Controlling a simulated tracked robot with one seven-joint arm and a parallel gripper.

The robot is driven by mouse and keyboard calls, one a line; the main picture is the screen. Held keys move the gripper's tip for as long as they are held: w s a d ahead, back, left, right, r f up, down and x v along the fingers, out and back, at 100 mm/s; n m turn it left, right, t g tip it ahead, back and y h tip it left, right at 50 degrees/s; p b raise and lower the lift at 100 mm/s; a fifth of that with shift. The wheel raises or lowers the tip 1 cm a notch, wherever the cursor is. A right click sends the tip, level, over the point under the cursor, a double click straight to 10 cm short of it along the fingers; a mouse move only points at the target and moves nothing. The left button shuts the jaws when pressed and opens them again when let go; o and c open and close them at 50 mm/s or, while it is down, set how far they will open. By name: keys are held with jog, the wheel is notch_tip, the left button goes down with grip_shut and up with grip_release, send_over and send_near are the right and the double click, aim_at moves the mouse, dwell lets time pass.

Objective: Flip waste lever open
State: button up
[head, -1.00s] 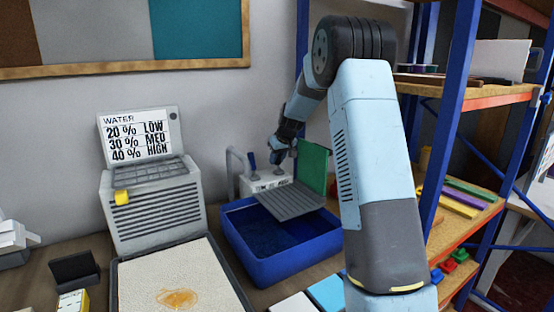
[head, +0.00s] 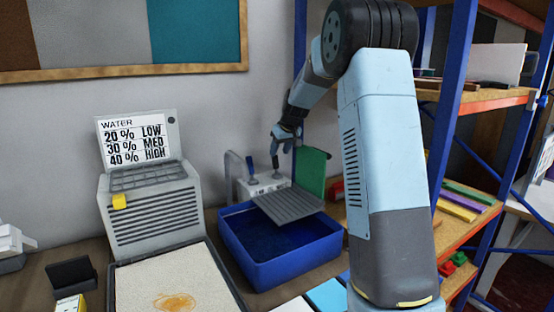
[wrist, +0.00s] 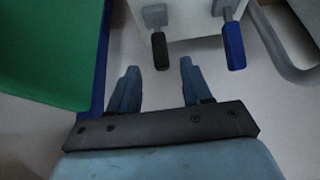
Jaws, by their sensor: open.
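A white valve box (head: 262,186) stands at the back of the blue basin and carries two levers. The left lever is blue (head: 251,164) and the right one is black (head: 275,162); both stand up in the head view. The wrist view shows the black lever (wrist: 160,50) and the blue lever (wrist: 234,46). I cannot tell which is the waste lever, as the box's writing is too small. My gripper (head: 283,136) is open and empty, above the box. In the wrist view my gripper (wrist: 158,76) has the black lever just beyond the gap between its fingertips, apparently not touching.
A curved grey pipe (head: 229,172) rises left of the box. A blue shelf post (head: 456,90) is at right.

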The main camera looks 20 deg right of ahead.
aim_at(275, 159)
jog(key=v, duration=0.6)
jog(key=shift+r, duration=0.2)
jog(key=shift+s, duration=0.15)
jog(key=shift+g, duration=0.7)
jog(key=x, duration=0.4)
jog(key=w+x, duration=0.1)
jog(key=x, duration=0.3)
jog(key=w+x, duration=0.1)
jog(key=x, duration=0.3)
jog(key=shift+w+a, duration=0.1)
jog(key=shift+w, duration=0.1)
jog(key=shift+r, duration=0.1)
grip_shut()
